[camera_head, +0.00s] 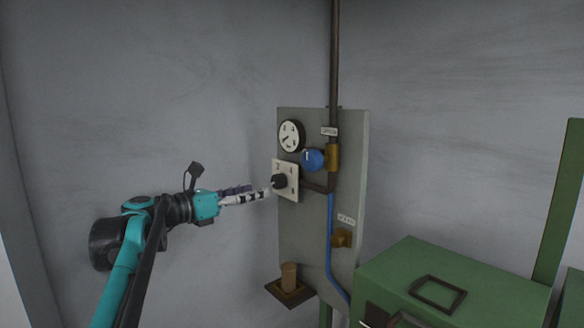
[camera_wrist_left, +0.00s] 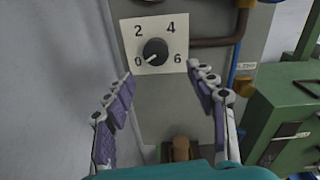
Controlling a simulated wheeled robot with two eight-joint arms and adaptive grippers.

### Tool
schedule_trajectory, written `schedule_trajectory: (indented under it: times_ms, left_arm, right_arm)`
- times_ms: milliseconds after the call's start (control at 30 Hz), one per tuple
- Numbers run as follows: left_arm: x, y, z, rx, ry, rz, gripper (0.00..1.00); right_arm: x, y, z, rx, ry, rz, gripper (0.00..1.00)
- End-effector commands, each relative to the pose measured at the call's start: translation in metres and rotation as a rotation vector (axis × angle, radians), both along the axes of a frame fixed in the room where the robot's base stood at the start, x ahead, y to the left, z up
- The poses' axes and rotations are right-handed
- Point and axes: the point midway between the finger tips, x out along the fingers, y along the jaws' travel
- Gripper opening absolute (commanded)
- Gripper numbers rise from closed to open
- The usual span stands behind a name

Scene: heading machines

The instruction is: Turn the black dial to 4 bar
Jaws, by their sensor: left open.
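The black dial (camera_head: 279,182) sits on a pale square plate on the grey panel (camera_head: 315,240). In the left wrist view the black dial (camera_wrist_left: 155,52) shows a light mark pointing to the lower left, toward the 0. The plate (camera_wrist_left: 130,24) carries the numbers 0, 2, 4 and 6. My left gripper (camera_head: 259,193) is close to the dial in the head view. In the left wrist view my left gripper (camera_wrist_left: 158,82) is open, its fingers spread on either side below the dial, with nothing between them. My right gripper is not in view.
A round gauge (camera_head: 291,135), a blue round part (camera_head: 312,159) and a brass fitting (camera_head: 342,238) are on the panel. A blue hose (camera_head: 331,245) runs down. A small shelf holds a brown cylinder (camera_head: 290,277). A green machine (camera_head: 455,285) stands at the right.

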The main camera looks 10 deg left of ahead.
Motion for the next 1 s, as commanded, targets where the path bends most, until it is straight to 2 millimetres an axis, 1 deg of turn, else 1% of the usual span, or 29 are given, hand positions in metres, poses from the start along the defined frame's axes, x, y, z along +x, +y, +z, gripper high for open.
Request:
schedule_trajectory:
  times_ms: [33, 133, 400, 500, 633, 900, 933, 967, 1000]
  left_arm:
    - [0.003, 0.003, 0.007, -0.022, 0.002, 0.003, 0.56]
    - [0.010, -0.001, 0.008, -0.038, 0.005, 0.003, 0.56]
    - [0.045, -0.028, 0.007, -0.034, 0.004, 0.001, 0.56]
    - [0.055, -0.036, 0.007, -0.034, 0.004, 0.002, 0.56]
    - [0.063, -0.041, 0.007, -0.033, 0.004, 0.003, 0.56]
    - [0.065, -0.042, 0.006, -0.033, 0.004, 0.004, 0.56]
    - [0.065, -0.042, 0.006, -0.033, 0.004, 0.004, 0.54]
    - [0.065, -0.042, 0.006, -0.033, 0.004, 0.004, 0.46]
    - [0.065, -0.042, 0.006, -0.033, 0.004, 0.004, 0.35]
  right_arm:
    - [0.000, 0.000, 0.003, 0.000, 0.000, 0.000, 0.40]
    - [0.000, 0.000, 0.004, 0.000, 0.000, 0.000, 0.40]
    - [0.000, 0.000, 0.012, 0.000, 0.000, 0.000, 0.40]
    - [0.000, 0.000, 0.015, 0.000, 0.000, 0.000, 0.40]
    - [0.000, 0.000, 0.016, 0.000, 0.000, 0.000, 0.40]
    - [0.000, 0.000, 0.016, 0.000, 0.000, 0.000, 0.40]
    - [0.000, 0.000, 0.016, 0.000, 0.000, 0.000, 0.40]
    - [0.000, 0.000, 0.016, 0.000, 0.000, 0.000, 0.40]
    - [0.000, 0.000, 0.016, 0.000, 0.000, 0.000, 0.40]
